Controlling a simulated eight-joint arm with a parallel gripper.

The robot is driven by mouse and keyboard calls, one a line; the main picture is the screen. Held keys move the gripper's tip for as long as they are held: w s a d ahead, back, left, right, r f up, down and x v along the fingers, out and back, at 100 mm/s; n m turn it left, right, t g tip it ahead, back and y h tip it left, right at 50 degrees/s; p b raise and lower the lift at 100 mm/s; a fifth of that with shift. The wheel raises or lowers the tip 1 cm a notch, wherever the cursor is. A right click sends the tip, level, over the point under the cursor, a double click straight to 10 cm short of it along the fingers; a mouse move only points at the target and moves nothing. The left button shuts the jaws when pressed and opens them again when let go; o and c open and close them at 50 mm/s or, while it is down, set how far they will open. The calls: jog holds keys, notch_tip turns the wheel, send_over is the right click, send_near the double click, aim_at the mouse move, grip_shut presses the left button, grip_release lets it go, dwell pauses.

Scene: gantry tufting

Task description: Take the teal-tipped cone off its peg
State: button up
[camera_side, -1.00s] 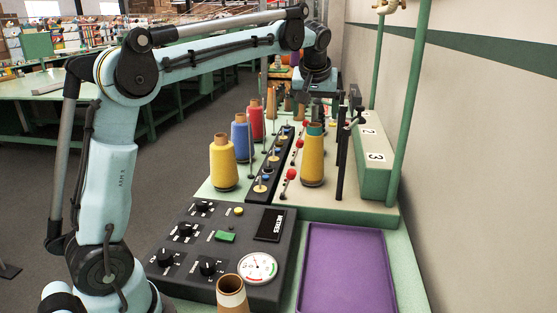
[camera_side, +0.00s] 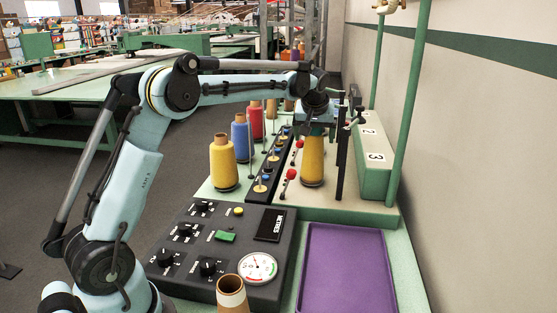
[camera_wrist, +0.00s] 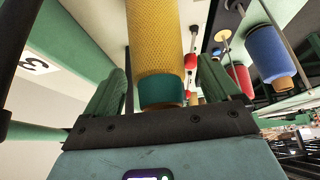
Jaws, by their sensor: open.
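The teal-tipped cone (camera_side: 312,162) is wound in yellow and stands upright at the number 3 place of the cream base. In the side view my gripper (camera_side: 317,125) is at its top and hides the teal tip. In the wrist view the yellow cone (camera_wrist: 156,40) and its teal band lie between the two green fingers of my gripper (camera_wrist: 160,75). The fingers are open, with a visible gap on each side of the cone. The peg inside the cone is hidden.
Another yellow cone (camera_side: 222,163), a blue cone (camera_side: 240,138) and a red cone (camera_side: 256,120) stand to the left. A green rail block (camera_side: 375,170) is close on the right. A purple tray (camera_side: 346,268) lies empty in front, beside a control panel (camera_side: 222,250).

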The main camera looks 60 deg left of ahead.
jog(key=shift+w+a+f, duration=0.15)
jog(key=shift+w+f, duration=0.05)
jog(key=shift+f, duration=0.25)
jog(key=c, duration=1.3)
